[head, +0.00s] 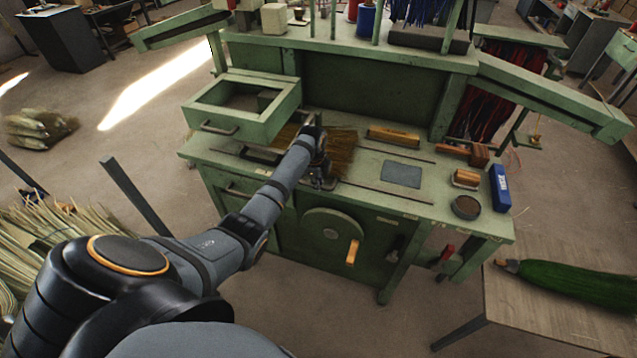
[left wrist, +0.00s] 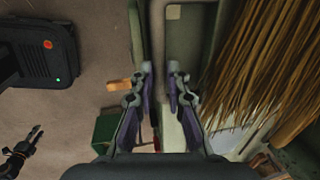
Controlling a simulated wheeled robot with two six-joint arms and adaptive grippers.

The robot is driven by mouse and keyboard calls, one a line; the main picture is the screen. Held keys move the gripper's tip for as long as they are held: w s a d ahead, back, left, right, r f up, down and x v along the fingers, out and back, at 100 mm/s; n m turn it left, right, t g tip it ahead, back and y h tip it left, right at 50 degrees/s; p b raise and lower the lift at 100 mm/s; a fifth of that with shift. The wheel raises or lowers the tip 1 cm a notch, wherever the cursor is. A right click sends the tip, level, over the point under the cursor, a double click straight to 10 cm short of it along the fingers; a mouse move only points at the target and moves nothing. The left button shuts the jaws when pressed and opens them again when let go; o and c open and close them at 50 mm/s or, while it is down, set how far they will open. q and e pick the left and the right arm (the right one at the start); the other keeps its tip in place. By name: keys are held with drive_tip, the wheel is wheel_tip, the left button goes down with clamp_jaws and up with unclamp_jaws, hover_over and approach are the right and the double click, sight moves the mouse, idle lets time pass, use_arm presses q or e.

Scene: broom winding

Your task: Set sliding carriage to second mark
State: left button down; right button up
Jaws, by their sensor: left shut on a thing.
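My left gripper (head: 322,182) is low over the green bench top (head: 350,188), at the slide slot near the front edge. It is shut on a small part, apparently the sliding carriage, which the gripper and arm mostly hide in the head view. In the left wrist view the two fingers (left wrist: 160,78) stand close together over the bench edge, with a narrow strip between them. The marks along the slot are too small to read. A dark gripper, apparently my right one (left wrist: 30,140), shows small at the lower left of the left wrist view.
Broom straw (head: 342,150) lies just behind my left gripper; it fills the right of the left wrist view (left wrist: 265,60). An open drawer-like tray (head: 280,122) stands left. A grey plate (head: 402,173), a blue box (head: 500,188) and a round dark tin (head: 466,207) stand right.

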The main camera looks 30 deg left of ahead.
sight(307, 183)
use_arm(q)
drive_tip(key=a, duration=0.3)
drive_tip(key=shift+s+a+p, duration=0.35)
drive_tip(key=shift+s+a, duration=0.1)
drive_tip(key=shift+a, duration=0.05)
drive_tip(key=c, duration=1.3)
unclamp_jaws()
drive_tip(key=shift+d, duration=0.2)
drive_tip(key=shift+c, duration=0.2)
drive_tip(key=shift+a, duration=0.1)
wheel_tip(307, 183, up, 12)
drive_tip(key=s, duration=0.2)
drive_tip(key=shift+d, duration=0.25)
drive_tip(key=shift+s+f, duration=0.1)
